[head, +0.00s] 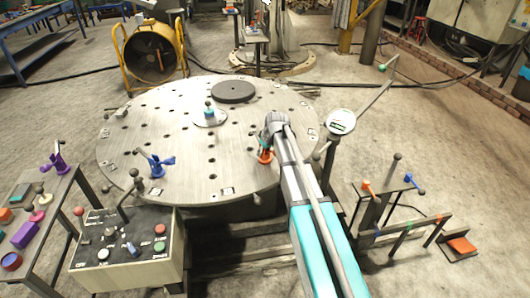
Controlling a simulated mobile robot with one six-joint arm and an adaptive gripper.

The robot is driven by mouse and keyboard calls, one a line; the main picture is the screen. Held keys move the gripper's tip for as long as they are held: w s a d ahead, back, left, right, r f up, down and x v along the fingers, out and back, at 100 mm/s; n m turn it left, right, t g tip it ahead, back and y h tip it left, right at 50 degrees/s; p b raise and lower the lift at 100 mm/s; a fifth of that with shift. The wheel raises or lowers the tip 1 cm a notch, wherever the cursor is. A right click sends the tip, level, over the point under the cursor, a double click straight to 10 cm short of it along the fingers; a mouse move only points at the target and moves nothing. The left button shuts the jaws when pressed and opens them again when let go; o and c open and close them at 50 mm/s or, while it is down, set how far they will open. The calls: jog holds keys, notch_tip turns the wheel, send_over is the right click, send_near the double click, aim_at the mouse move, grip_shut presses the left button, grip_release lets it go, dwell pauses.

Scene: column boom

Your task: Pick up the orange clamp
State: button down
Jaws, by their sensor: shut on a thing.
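The orange clamp (265,157) is at the right front part of the round steel table (180,140). My arm reaches in from the lower right, and my gripper (267,148) is shut on the clamp's upper part. The clamp's orange lower part shows below the fingers; the rest is hidden by the gripper. I cannot tell whether the clamp touches the table top.
A blue clamp (158,165) stands at the table's left front. A small teal-topped fixture (209,115) and a dark disc (233,91) are farther back. A control box (128,250) stands at front left. A round dial (341,122) stands right of my arm.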

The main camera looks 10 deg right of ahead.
jog(key=shift+r, duration=0.2)
notch_tip(320, 180, up, 2)
jog(key=shift+r+p, duration=0.1)
jog(key=shift+p, duration=1.05)
jog(key=s+a+r+p, duration=0.1)
jog(key=s+r+p, duration=0.9)
jog(key=s, duration=0.4)
jog(key=shift+a+r, duration=0.2)
jog(key=shift+r+p, duration=0.1)
jog(key=shift+p, duration=0.25)
notch_tip(320, 180, up, 18)
jog(key=p, duration=1.8)
jog(key=shift+d, duration=0.15)
